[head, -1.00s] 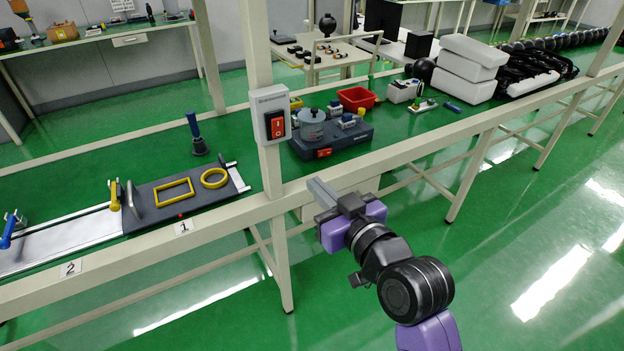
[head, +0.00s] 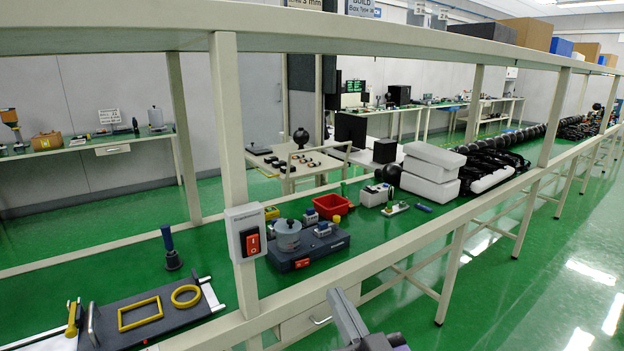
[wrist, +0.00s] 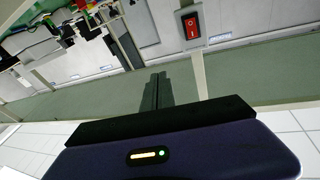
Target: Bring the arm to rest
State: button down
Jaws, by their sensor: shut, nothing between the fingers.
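My gripper (head: 346,318) shows at the bottom edge of the head view, in front of the long bench and below its front rail. Its fingers lie together and hold nothing. Most of my arm is out of the head view. In the wrist view my gripper (wrist: 158,92) points toward the bench with its two dark fingers side by side. The fingers appear apart from the bench frame.
The bench (head: 400,255) carries a red switch box (head: 246,234) on its post, a dark device (head: 308,248), a red bin (head: 331,206) and white boxes (head: 430,172). A dark plate with yellow frames (head: 140,313) lies at lower left. Green floor (head: 520,290) is free at right.

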jog(key=s+d+f+m+g+h, duration=0.1)
jog(key=s+d+f, duration=0.4)
jog(key=s, duration=0.8)
jog(key=s+d+f+m+g+h, duration=0.1)
jog(key=s+d+f+h, duration=0.2)
jog(key=s, duration=1)
jog(key=s+d+f+g+h, duration=0.2)
jog(key=s+d+f, duration=0.5)
jog(key=s, duration=0.7)
jog(key=shift+d+m+h, duration=0.3)
jog(key=shift+m+h, duration=0.1)
